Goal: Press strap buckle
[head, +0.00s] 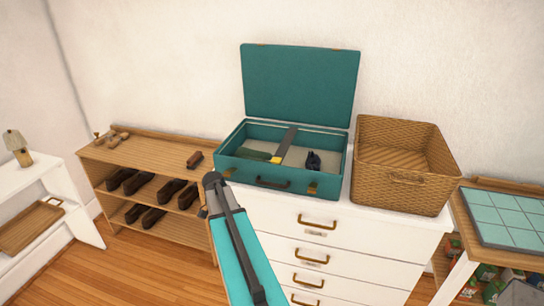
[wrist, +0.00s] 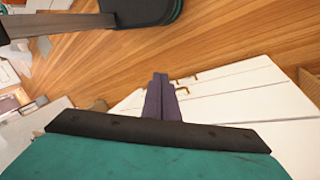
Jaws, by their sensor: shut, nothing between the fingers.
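An open teal suitcase (head: 243,174) stands on a white chest of drawers in the head view, its lid (head: 300,85) raised against the wall. A dark strap (head: 287,140) lies slanted inside, with a yellow piece (head: 275,159) at its near end. I cannot tell whether that piece is the buckle. A small dark object (head: 313,160) sits to the right inside. My gripper (wrist: 160,77) is shut and empty in the wrist view, with floor and drawer fronts beyond it. In the head view my arm ends left of the suitcase's front; the fingers cannot be made out there.
A wicker basket (head: 404,195) stands close to the suitcase's right on the chest of drawers (head: 350,233). A wooden shoe rack (head: 150,151) is to the left, with a brush (head: 195,159) on top. A tiled table (head: 502,215) is at the right. Space above the suitcase's open front is clear.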

